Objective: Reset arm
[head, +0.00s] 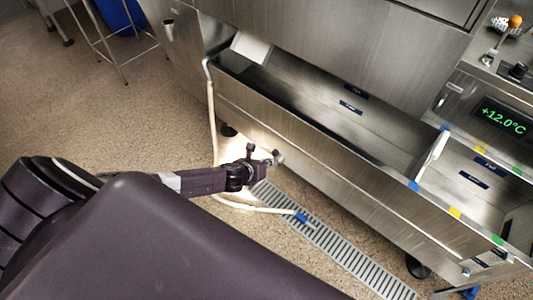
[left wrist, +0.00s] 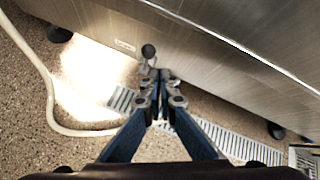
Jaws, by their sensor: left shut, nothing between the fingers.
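My left gripper (head: 268,158) is shut and empty.
A pale hose (head: 212,120) runs down to the floor and ends in a blue tip (head: 302,217) on a drain grate (head: 335,245). A stool (head: 105,35) stands at the top left. The floor at left is clear.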

